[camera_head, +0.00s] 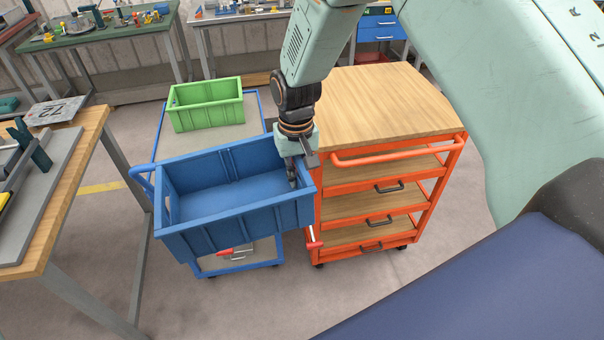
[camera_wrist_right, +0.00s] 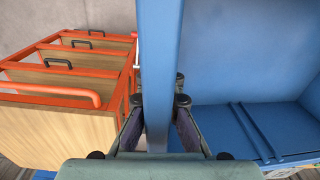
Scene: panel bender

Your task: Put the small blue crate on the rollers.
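The blue crate (camera_head: 205,215) is empty and open-topped, in the middle left of the head view, over the front part of the blue-framed trolley. It reaches out past the trolley's right side, and it looks raised; its underside is hidden. My right gripper (camera_head: 292,165) is at the crate's right-hand wall. In the right wrist view, the crate wall (camera_wrist_right: 160,60) passes between the two fingers (camera_wrist_right: 160,130), and the gripper looks shut on it. My left gripper is out of view. I see no rollers in either view.
A green crate (camera_head: 207,106) stands on the back of the trolley (camera_head: 257,108). An orange cart (camera_head: 390,105) with a bare wooden top is close on the right. A wooden workbench (camera_head: 75,150) is at the left. Tool tables line the back wall.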

